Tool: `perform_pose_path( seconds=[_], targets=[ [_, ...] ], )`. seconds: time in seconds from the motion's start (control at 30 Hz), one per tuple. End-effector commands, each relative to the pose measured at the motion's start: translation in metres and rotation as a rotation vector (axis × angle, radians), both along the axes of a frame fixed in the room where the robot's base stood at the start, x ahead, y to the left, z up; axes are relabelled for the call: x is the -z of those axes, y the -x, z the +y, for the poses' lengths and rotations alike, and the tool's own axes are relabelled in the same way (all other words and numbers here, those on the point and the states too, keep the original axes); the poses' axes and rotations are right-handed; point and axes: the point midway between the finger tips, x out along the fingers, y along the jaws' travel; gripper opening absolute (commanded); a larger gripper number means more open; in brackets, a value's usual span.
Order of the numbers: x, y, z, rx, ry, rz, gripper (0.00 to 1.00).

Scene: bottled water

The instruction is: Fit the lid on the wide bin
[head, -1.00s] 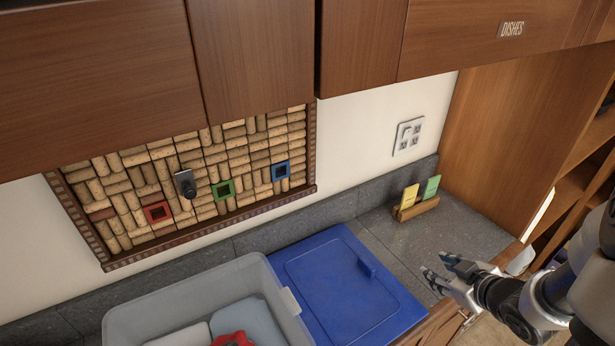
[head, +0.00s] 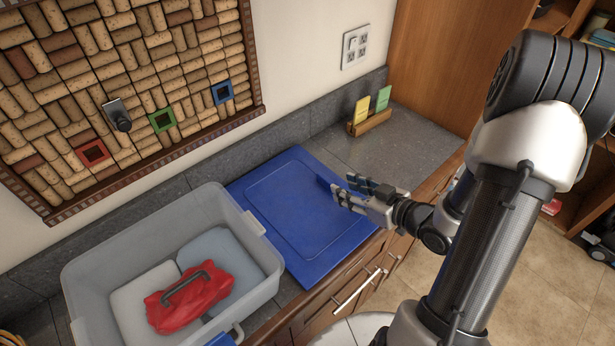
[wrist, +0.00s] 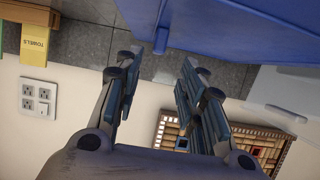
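The wide bin (head: 88,275) is translucent grey and open on top, with a red bag-like thing (head: 190,300) and pale soft items inside. My gripper (head: 343,186) is over the right part of the lid, fingers apart and empty. In the wrist view my gripper (wrist: 160,70) is open, with the blue lid (wrist: 235,30) beyond the fingertips.
A cork board (head: 130,85) with a dark hook and coloured frames hangs on the wall behind. A small wooden holder (head: 370,123) with yellow and green cards stands at the counter's back right. The counter (head: 415,140) is clear between holder and front edge.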

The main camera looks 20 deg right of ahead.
Motion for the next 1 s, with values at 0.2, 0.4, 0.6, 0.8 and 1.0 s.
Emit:
perform_pose_path(
  seconds=[0.2, 0.4, 0.6, 0.8, 1.0],
  targets=[
    [0.006, -0.013, 0.006, -0.001, 0.001, 0.000, 0.37],
    [0.017, -0.040, 0.015, -0.004, 0.002, -0.001, 0.37],
    [0.022, -0.055, 0.020, 0.000, 0.001, 0.000, 0.37],
    [0.022, -0.055, 0.020, 0.001, 0.001, 0.001, 0.37],
    [0.022, -0.055, 0.020, 0.001, 0.001, 0.001, 0.25]
  ],
)
